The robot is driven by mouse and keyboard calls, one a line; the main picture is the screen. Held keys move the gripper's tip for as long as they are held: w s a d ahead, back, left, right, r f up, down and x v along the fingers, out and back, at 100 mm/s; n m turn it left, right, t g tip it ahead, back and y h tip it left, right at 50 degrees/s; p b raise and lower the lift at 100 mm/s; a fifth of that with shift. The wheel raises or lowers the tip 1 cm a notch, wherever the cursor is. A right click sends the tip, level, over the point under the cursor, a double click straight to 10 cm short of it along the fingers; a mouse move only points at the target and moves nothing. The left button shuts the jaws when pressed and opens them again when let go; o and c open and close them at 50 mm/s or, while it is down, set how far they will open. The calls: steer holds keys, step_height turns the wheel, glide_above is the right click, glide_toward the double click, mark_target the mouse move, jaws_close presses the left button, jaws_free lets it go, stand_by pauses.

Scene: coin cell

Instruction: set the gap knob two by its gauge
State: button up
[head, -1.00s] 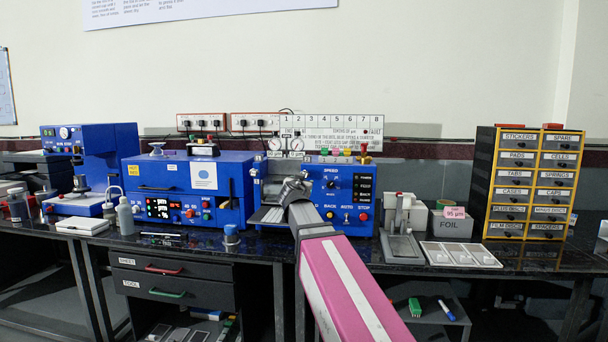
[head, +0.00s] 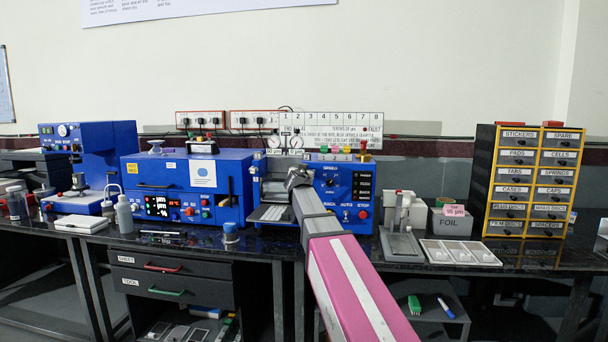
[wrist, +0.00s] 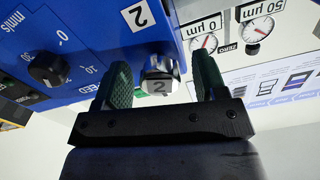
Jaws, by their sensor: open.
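The gap knob two (wrist: 158,82) is a silver knob with a 2 on its face, below a white label 2 (wrist: 138,15) on the blue machine in the wrist view. My gripper (wrist: 163,80) is open, with one green-padded finger on each side of the knob. A narrow gap seems to show on both sides; I cannot tell about contact further in. Two round dial gauges with red needles, one labelled 0 µm (wrist: 203,47) and one 50 µm (wrist: 258,29), are at the right. In the head view my gripper (head: 298,178) hides the knob.
The blue machine's front also carries a black speed dial (wrist: 48,68) left of my fingers. In the head view, a stand (head: 402,240) and a white tray (head: 460,253) are to the right. A blue-capped jar (head: 231,234) stands to the left on the dark bench.

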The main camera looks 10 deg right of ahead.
steer(key=shift+c, duration=0.3)
steer(key=c, duration=0.9)
steer(key=shift+o, duration=0.2)
steer(key=shift+n, duration=0.3)
steer(key=n, duration=0.4)
steer(key=shift+n, duration=0.4)
steer(key=n, duration=0.9)
steer(key=shift+d+n, duration=0.1)
steer(key=shift+n, duration=2.5)
